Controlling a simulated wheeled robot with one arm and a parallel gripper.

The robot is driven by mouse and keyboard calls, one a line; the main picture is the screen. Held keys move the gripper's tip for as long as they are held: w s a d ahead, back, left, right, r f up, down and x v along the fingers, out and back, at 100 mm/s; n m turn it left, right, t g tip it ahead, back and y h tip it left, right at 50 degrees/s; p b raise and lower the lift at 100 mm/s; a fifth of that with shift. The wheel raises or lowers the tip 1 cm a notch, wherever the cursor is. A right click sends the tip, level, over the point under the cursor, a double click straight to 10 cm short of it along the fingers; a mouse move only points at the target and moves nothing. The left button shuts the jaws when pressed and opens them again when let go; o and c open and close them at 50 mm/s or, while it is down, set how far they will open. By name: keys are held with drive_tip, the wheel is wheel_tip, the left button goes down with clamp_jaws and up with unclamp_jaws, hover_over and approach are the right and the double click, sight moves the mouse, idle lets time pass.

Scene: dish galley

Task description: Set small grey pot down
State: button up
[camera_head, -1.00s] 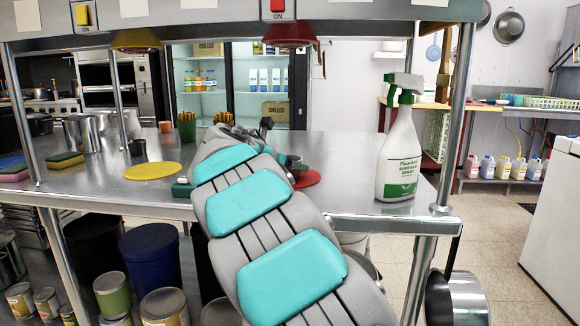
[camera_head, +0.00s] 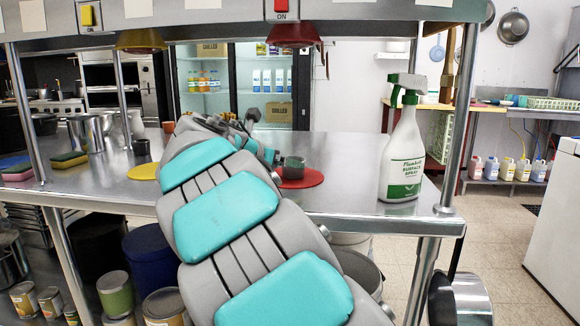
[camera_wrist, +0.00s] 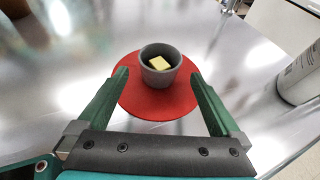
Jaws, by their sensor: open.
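The small grey pot (camera_wrist: 160,76) stands upright on the red round mat (camera_wrist: 160,106) in the wrist view, with a pale yellow block inside it. In the head view the pot (camera_head: 293,167) also shows on the red mat (camera_head: 303,180), right of my arm. My gripper (camera_wrist: 159,82) is open, with its two green fingers apart on either side of the pot and mat. Clear gaps show between the fingers and the pot. In the head view my arm hides most of the gripper.
A spray bottle (camera_head: 404,150) stands at the counter's right end; part of it shows in the wrist view (camera_wrist: 301,75). A yellow mat (camera_head: 143,172) lies left of my arm. Sponges (camera_head: 69,159) and metal pots (camera_head: 86,133) are farther left. The steel counter (camera_head: 345,160) between red mat and bottle is clear.

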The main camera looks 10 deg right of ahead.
drive_tip(key=v, duration=0.5)
drive_tip(key=shift+s+a, duration=0.1)
drive_tip(key=shift+c, duration=0.2)
idle(1.6)
